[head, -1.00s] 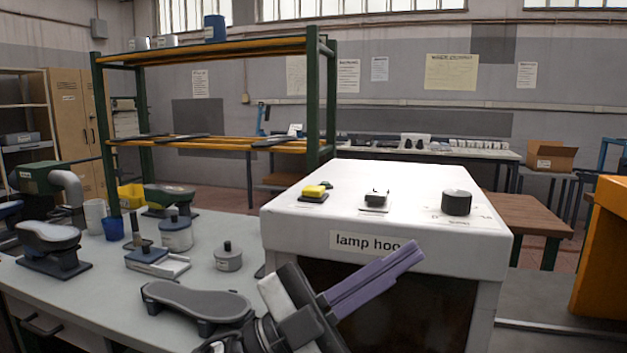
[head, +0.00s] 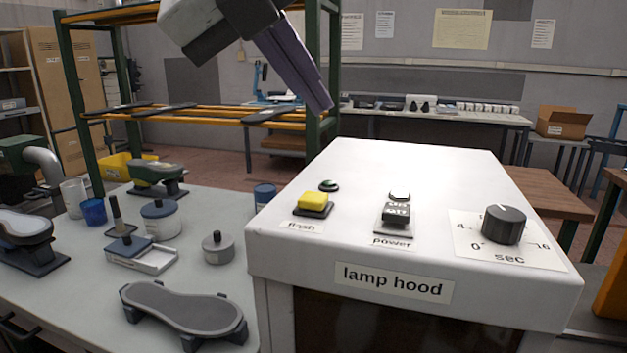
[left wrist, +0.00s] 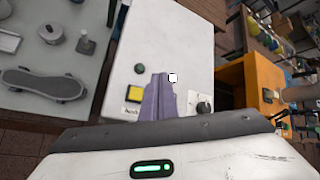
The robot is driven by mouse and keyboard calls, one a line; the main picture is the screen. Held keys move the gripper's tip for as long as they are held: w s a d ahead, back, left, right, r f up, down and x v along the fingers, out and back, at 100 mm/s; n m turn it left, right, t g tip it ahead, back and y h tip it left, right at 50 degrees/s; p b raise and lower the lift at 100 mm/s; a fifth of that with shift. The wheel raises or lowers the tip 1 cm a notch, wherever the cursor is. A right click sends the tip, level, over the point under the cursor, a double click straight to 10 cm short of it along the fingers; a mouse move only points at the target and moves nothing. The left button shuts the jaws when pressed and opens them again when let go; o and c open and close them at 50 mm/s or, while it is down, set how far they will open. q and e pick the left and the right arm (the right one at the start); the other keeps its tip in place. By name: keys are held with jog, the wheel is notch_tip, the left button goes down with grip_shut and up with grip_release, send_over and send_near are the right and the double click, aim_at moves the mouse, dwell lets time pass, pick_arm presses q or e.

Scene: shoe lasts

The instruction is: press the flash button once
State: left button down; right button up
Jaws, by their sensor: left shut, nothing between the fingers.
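The yellow flash button (head: 314,199) sits in a dark base on the left of the white lamp hood's top, with a "flash" label in front of it. A small round green indicator (head: 329,185) is just behind it. My left gripper (head: 322,103) is shut and empty, in the air above and behind the button, its purple fingers pointing down to the right. In the left wrist view the flash button (left wrist: 135,93) shows left of the shut fingers (left wrist: 160,80), apart from them. My right gripper is out of view.
On the lamp hood (head: 430,265) a power switch (head: 396,213) stands in the middle and a black dial (head: 503,224) marked "sec" at the right. Left, the bench holds a shoe-shaped form (head: 182,308), a small pot (head: 217,247) and a tray. A shelf rack stands behind.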

aim_at(307, 200)
pick_arm(q)
jog(key=shift+a+r, duration=0.25)
jog(key=shift+a, duration=0.05)
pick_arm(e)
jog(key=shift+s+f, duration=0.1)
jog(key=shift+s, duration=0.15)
